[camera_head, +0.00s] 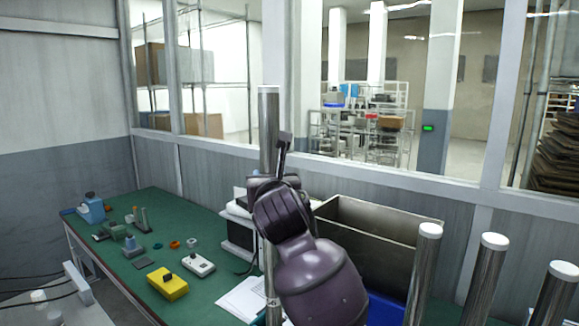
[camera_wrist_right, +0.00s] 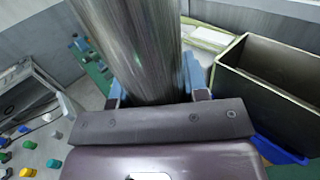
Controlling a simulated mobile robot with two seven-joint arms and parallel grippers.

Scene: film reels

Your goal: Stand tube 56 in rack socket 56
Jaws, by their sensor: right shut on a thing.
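My right gripper (camera_head: 266,184) is shut on a tall shiny metal tube (camera_head: 268,118). The tube is about upright, with its pale top end well above the gripper. The wrist view shows the right gripper's fingers (camera_wrist_right: 152,88) on either side of the brushed metal tube (camera_wrist_right: 130,40). No number can be read on it. Several similar tubes stand at the lower right, including one (camera_head: 424,275), another (camera_head: 485,280) and a third (camera_head: 553,297); their lower ends are out of frame. No rack socket or number is visible. My left gripper is not in view.
A green-topped bench (camera_head: 190,225) carries a yellow box (camera_head: 168,284), a white device (camera_head: 198,264) and small parts. An open metal bin (camera_head: 375,232) stands right of the held tube, with a blue tray (camera_head: 386,308) in front. White papers (camera_head: 243,298) lie near the bench's front.

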